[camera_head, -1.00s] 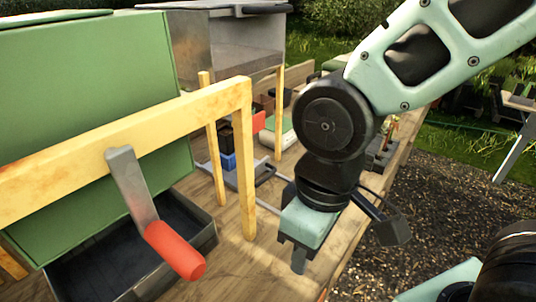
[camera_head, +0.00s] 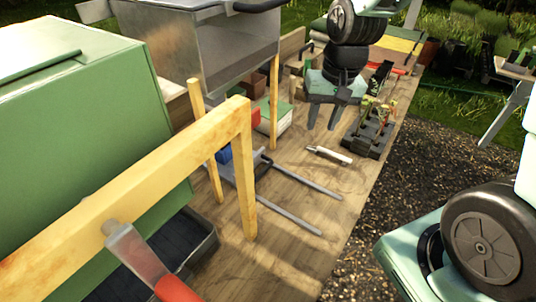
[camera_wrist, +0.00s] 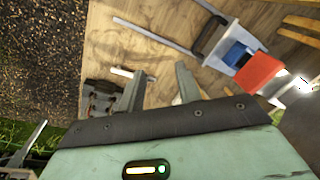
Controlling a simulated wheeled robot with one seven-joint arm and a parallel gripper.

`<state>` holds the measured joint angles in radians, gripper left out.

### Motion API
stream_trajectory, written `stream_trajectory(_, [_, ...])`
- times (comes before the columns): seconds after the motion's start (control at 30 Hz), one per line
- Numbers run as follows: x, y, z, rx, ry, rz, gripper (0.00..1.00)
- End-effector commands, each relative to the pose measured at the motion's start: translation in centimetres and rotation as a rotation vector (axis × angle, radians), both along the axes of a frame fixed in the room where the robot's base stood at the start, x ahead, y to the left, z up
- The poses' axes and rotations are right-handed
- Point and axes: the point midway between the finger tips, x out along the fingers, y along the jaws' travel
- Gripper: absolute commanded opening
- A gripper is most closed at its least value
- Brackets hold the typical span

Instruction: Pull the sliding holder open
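The sliding holder (camera_head: 240,170) is a low grey tray with a dark handle (camera_head: 264,160) on its front, sitting on two grey rails (camera_head: 305,183) that stretch out bare in front of it. Part of it is hidden behind the wooden frame. In the wrist view the holder (camera_wrist: 222,50) shows at upper right with a blue and a red block on it, its handle (camera_wrist: 207,37) facing left. My gripper (camera_head: 323,120) points down over the bench beyond the rails, apart from the holder. Its two fingers (camera_wrist: 158,80) are spread with nothing between them.
A wooden frame (camera_head: 243,165) with a red-handled tool (camera_head: 140,262) and a green box (camera_head: 90,120) stand at left. A white-handled tool (camera_head: 330,155) and a black rack (camera_head: 368,138) lie at right. A metal bin (camera_head: 225,50) stands behind. The bench before the rails is clear.

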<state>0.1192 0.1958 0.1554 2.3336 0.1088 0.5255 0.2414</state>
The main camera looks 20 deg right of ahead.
Motion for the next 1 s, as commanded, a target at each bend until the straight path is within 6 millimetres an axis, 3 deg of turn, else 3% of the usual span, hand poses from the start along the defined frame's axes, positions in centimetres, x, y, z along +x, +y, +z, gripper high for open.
stream_trajectory(0.07, [2.4,-0.4,-0.6,0.054,0.055,-0.138,0.34])
stream_trajectory(0.2, [6.3,0.7,-1.7,0.183,0.179,-0.374,0.34])
stream_trajectory(0.4, [9.5,2.0,-2.1,0.308,0.302,-0.563,0.34])
stream_trajectory(0.67, [9.7,3.0,-3.5,0.329,0.330,-0.595,0.34])
stream_trajectory(1.0, [9.1,5.9,-9.7,0.327,0.331,-0.593,0.34])
